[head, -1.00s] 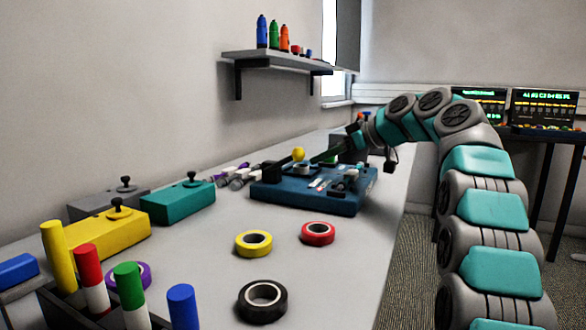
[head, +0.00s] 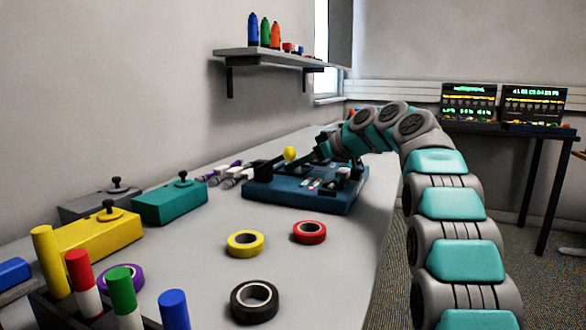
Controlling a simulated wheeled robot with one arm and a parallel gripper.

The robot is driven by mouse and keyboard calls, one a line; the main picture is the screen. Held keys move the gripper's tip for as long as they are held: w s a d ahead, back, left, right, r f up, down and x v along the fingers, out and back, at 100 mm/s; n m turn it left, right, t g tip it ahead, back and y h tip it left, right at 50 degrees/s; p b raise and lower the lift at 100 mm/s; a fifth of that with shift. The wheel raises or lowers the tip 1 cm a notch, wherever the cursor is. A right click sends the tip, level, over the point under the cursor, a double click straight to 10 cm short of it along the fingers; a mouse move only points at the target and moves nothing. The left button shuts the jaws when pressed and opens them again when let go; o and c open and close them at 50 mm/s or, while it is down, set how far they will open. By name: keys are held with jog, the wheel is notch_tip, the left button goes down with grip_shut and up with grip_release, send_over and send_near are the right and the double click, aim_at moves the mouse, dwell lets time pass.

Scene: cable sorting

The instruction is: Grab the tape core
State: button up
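No object is clearly recognisable as a tape core. Ring-shaped tape rolls lie flat on the bench: black (head: 254,314), yellow (head: 244,252), red (head: 309,239) and purple (head: 135,287), the last partly hidden behind upright markers. All have open centres. My gripper (head: 322,151) is small and dark at the far end of my arm, over the blue workstation (head: 300,198). It is well beyond the rolls. Its fingers are too small and overlapped to show whether they are open or hold anything.
A yellow knob (head: 290,153) rises from the workstation. Yellow (head: 100,238) and teal (head: 170,203) boxes with black knobs stand along the left. Markers stand upright in a dark holder (head: 50,308) at the front left. A wall shelf (head: 265,53) hangs above. The bench around the rolls is mostly clear.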

grip_shut()
jog(key=shift+r+p, duration=0.4)
jog(key=shift+r, duration=1)
